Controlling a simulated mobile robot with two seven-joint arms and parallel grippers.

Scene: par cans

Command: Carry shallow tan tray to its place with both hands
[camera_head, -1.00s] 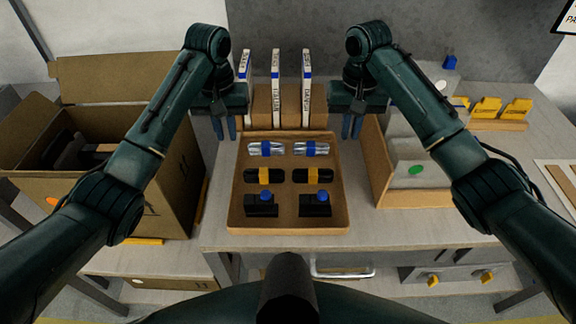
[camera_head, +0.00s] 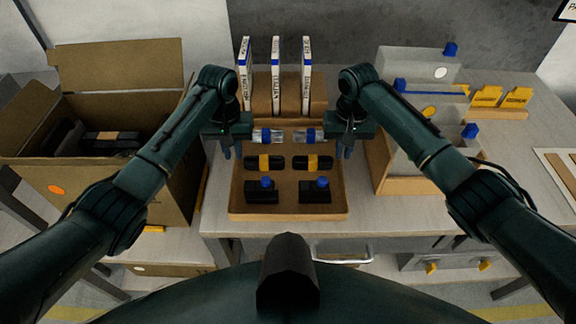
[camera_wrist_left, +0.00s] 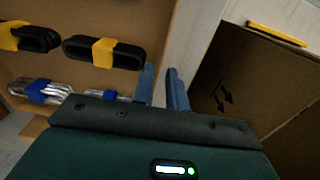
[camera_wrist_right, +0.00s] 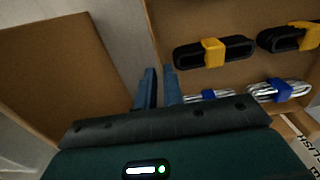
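The shallow tan tray (camera_head: 290,211) lies flat on the grey table, holding two silver bundles with blue bands, two black bundles with yellow bands and two black blocks with blue knobs. My left gripper (camera_head: 232,151) is at its left side wall toward the back, fingers pointing down. In the left wrist view its fingers (camera_wrist_left: 161,85) stand apart on either side of the wall. My right gripper (camera_head: 343,151) is at the right side wall, its fingers (camera_wrist_right: 158,88) likewise astride the wall with a narrow gap. The tray's back corners are partly hidden by my grippers.
An open cardboard box (camera_head: 165,200) stands close left of the tray. A tan bin (camera_head: 405,187) with grey items stands close right. A brown rack (camera_head: 290,93) with upright white books is right behind the tray. Yellow pieces (camera_head: 517,97) sit at the back right.

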